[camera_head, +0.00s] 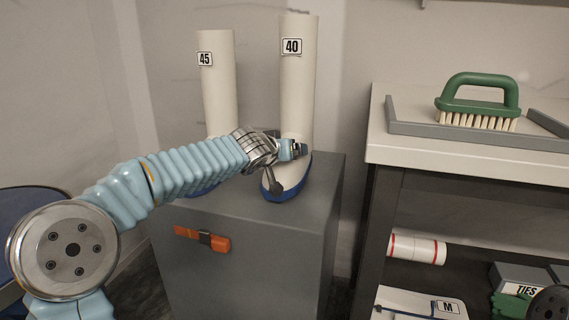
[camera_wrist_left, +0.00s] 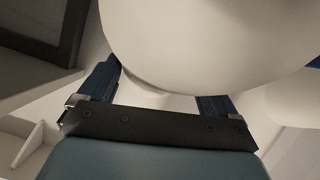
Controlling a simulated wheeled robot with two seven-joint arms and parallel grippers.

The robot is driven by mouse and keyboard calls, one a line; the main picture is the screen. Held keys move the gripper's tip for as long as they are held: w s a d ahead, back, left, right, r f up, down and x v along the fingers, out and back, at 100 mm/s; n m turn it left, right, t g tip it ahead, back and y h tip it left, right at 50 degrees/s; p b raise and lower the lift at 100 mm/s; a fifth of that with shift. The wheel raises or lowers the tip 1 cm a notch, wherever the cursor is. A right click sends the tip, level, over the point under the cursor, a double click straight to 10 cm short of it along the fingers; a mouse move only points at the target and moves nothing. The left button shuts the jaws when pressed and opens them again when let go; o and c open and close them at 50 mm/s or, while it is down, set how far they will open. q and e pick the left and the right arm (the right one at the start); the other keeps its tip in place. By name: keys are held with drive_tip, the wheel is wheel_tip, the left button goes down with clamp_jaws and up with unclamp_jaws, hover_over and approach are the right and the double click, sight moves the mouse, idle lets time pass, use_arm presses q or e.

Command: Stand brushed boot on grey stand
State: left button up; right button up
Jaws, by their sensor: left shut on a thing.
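A tall white boot marked 40 (camera_head: 297,85), with a blue sole, is upright over the right part of the grey stand's top (camera_head: 325,175). Its sole seems to rest on the top, but I cannot tell if a small gap remains. My left gripper (camera_head: 292,150) is shut on this boot low on its shaft. In the left wrist view the boot's white surface (camera_wrist_left: 210,40) fills the space between the fingers (camera_wrist_left: 158,92). A second white boot marked 45 (camera_head: 219,90) stands upright to the left on the same stand, its foot partly hidden behind my arm. My right gripper is out of view.
To the right, a bench (camera_head: 460,150) holds a grey-rimmed tray (camera_head: 405,130) with a green-handled brush (camera_head: 480,100). An orange fitting (camera_head: 218,243) is on the stand's front.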

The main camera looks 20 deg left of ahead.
sight(268, 182)
use_arm(q)
wheel_tip(268, 182, down, 3)
drive_tip(key=shift+r+b, duration=0.1)
drive_tip(key=shift+b, duration=0.4)
drive_tip(key=o, duration=1.4)
drive_tip(key=v, duration=1.1)
drive_tip(key=shift+p, duration=0.35)
drive_tip(key=shift+s+a+r, duration=0.1)
drive_tip(key=shift+s, duration=0.4)
